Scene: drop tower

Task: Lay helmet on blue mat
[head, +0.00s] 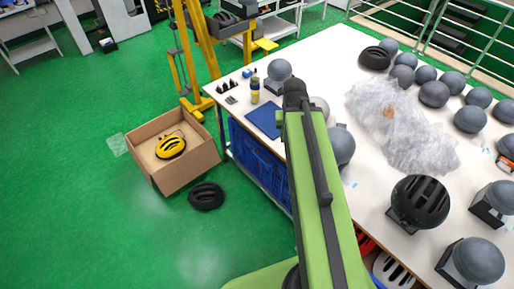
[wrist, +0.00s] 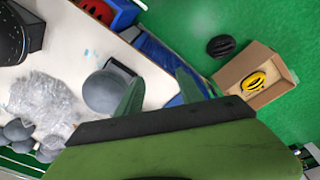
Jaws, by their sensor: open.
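A blue mat (head: 264,121) lies flat and bare on the white table, just left of my arm's end. Part of a blue patch, probably the mat, shows beside a finger in the wrist view. Several helmets are in view: a black one (head: 206,196) on the green floor, a yellow one (head: 170,147) in a cardboard box, a black one (head: 420,201) on a stand on the table, and another black one (head: 375,58) at the table's far edge. My gripper (wrist: 156,78) is open and empty above the table; my arm hides it in the head view.
The cardboard box (head: 187,173) stands on the floor left of the table. A bottle (head: 255,91) and a grey headform (head: 279,74) stand near the mat. Another headform (wrist: 103,92) is close to my gripper. Crumpled plastic (head: 400,125) and several headforms crowd the table's right side.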

